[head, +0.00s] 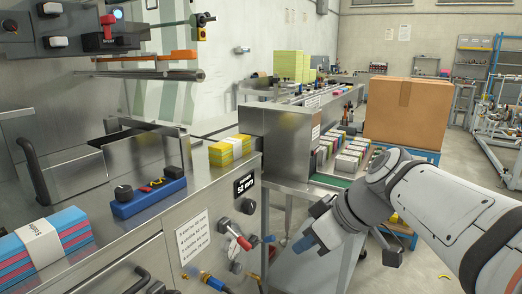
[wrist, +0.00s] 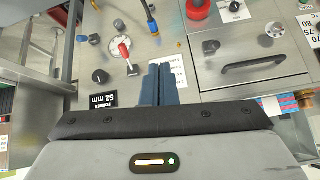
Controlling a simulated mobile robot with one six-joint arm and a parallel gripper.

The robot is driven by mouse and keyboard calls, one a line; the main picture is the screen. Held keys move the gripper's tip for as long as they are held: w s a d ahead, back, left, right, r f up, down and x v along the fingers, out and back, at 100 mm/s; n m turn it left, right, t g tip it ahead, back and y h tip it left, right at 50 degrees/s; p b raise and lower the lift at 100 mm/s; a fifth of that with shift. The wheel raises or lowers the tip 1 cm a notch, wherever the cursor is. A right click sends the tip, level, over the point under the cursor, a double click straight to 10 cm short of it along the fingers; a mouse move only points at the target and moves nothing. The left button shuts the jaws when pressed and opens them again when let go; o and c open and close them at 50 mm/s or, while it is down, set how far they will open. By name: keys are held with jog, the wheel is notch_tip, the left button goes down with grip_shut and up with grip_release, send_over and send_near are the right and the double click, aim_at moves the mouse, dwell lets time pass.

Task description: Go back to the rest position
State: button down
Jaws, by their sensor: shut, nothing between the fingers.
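My gripper (head: 312,238) hangs in front of the steel machine, right of its front panel, with its blue fingers closed and empty. In the wrist view the two blue fingers of my gripper (wrist: 156,84) lie side by side, pointing at the machine's front panel. The panel carries a red-handled lever (head: 240,240), also seen in the wrist view (wrist: 123,49), and a black "52 mm" label (head: 244,184). My fingers appear apart from the lever and the panel.
A yellow cloth stack (head: 230,150) and a blue control box (head: 148,197) sit on the machine top. Banded blue and pink cloths (head: 42,246) lie at lower left. A large cardboard box (head: 407,112) stands behind my arm. Wrapped packs (head: 347,160) lie on the outfeed.

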jog(key=s+d+r+m+g+h+p, duration=0.1)
jog(key=s+d+r+m+h+p, duration=0.4)
jog(key=m+p, duration=0.5)
jog(key=s+d+h+p, duration=0.1)
jog(key=s+d+p, duration=0.1)
jog(key=p, duration=0.6)
jog(key=shift+s+r+g, duration=0.25)
jog(key=shift+s+g, duration=0.05)
jog(key=shift+s, duration=0.4)
